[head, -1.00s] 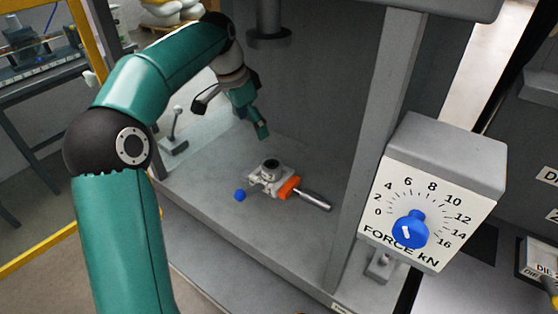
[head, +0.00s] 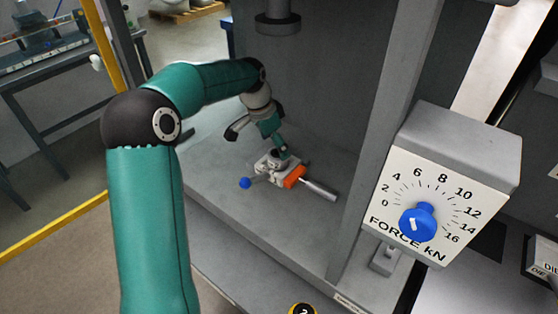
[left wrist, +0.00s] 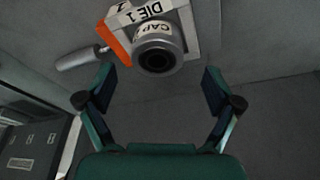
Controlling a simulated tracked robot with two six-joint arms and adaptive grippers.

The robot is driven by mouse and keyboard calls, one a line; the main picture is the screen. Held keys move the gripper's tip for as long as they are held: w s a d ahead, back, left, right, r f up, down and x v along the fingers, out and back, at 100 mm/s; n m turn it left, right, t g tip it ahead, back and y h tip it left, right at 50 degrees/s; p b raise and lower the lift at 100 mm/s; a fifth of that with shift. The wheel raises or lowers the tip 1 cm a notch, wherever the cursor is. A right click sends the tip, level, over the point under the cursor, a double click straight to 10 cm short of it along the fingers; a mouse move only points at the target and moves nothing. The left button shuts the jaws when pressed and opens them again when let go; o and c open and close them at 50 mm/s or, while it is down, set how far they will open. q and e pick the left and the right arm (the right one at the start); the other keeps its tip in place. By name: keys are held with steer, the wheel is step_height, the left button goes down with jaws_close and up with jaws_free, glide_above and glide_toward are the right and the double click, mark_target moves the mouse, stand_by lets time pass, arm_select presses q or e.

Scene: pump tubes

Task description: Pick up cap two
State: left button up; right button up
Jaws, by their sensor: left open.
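A grey ring-shaped cap (left wrist: 157,50) with a dark centre hole sits on a pale block labelled DIE 1 (left wrist: 148,14) in the left wrist view. Its label starts with CAP; its number is not readable. In the head view the die block (head: 265,173) stands on the grey press bed, the cap partly hidden by my gripper. My left gripper (left wrist: 158,82) is open and empty, its two fingers apart. The cap lies just beyond the fingertips, between their lines. In the head view the gripper (head: 262,142) is just above the block. My right gripper is not in view.
An orange clamp part (head: 294,177) with a silver handle (head: 319,190) extends right of the block; a blue ball (head: 245,183) is at its left. A press ram (head: 277,23) hangs above. A grey column (head: 378,150) and force dial box (head: 440,190) stand right.

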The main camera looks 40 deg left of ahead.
mark_target(276, 164)
arm_select(q)
steer(key=x, duration=0.4)
steer(key=shift+s+d+f, duration=0.1)
steer(key=shift+f, duration=0.1)
steer(key=shift+c, duration=0.3)
steer(key=shift+r, duration=0.1)
steer(key=c, duration=1.4)
steer(key=shift+c, duration=0.2)
